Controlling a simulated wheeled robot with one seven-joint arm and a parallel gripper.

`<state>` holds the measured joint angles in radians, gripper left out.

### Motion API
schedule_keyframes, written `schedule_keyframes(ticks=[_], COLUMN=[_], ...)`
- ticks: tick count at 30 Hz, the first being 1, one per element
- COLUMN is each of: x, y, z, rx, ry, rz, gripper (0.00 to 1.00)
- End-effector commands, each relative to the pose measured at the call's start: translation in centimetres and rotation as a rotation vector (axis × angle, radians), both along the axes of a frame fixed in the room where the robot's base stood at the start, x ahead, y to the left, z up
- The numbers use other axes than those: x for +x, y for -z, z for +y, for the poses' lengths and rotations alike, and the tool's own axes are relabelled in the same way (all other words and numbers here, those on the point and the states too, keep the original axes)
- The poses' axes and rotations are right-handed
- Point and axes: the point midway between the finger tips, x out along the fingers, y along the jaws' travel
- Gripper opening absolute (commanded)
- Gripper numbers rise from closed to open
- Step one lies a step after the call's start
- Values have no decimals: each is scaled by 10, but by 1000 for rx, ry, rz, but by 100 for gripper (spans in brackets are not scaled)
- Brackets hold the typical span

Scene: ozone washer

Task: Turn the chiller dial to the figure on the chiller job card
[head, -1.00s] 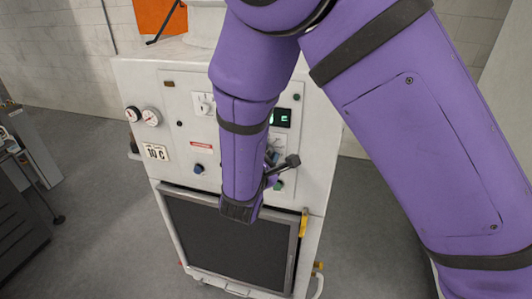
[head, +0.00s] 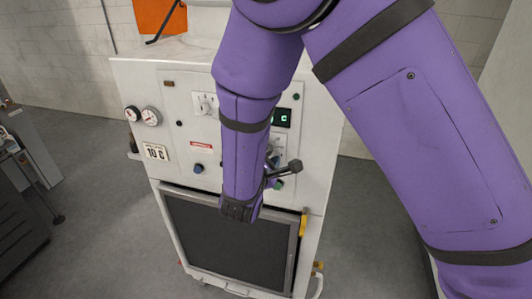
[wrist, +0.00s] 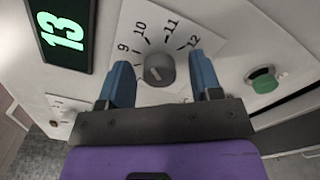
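The chiller dial (wrist: 159,69) is a dark grey round knob on a white scale plate (wrist: 178,38) marked 9, 10, 11 and 12 in the wrist view. A small light mark shows on the knob, but I cannot tell which figure it points to. My gripper (wrist: 160,63) is open, with one blue finger on each side of the dial and visible gaps between; it does not appear to touch it. My arm hides the dial there.
A green-lit display (wrist: 62,32) beside the dial reads 13. A green button (wrist: 264,83) sits to the dial's right. Gauges (head: 151,116), a blue knob (head: 198,168) and a white switch plate (head: 206,104) are on the same panel, above a dark door (head: 225,240).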

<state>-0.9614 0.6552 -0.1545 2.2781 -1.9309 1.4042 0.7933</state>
Motion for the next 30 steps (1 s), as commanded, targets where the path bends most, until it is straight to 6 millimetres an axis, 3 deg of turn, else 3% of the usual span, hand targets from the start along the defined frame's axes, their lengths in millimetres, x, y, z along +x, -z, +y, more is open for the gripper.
schedule_keyframes(ticks=[11,24,30], x=[-10,-82,-99], y=[0,0,0], z=[4,30,36], rx=[1,-1,0], ry=[-2,-2,-1], rz=[-1,1,0], gripper=[58,58,58])
